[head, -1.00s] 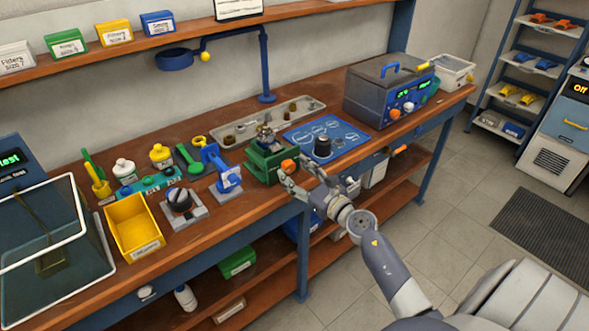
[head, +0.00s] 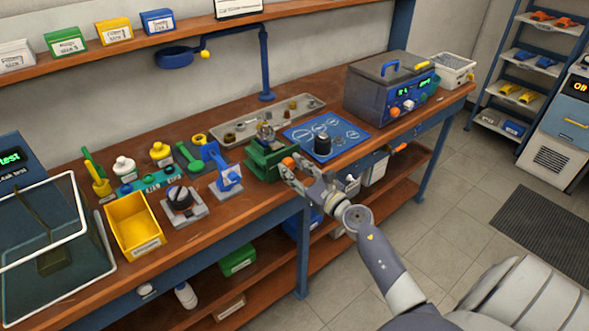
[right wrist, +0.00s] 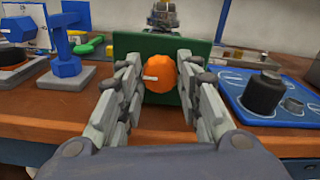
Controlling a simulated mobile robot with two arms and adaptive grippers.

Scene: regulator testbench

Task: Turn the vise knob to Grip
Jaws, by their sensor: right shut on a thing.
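The green vise (head: 261,166) stands at the front edge of the bench, with a metal part held at its top. Its orange knob (head: 288,162) faces the front. In the right wrist view the knob (right wrist: 162,75) is round, with a white pointer mark toward the left. My right gripper (right wrist: 160,92) has a finger on each side of the knob and is shut on it. In the head view this gripper (head: 291,169) reaches the vise from the front right. Any Grip label is not readable. My left gripper is not in view.
A blue mat (head: 350,135) with a black cylinder (head: 322,143) lies right of the vise. A blue clamp-like stand (head: 228,178) is on its left. A metal tray (head: 240,138) lies behind. The floor in front is clear.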

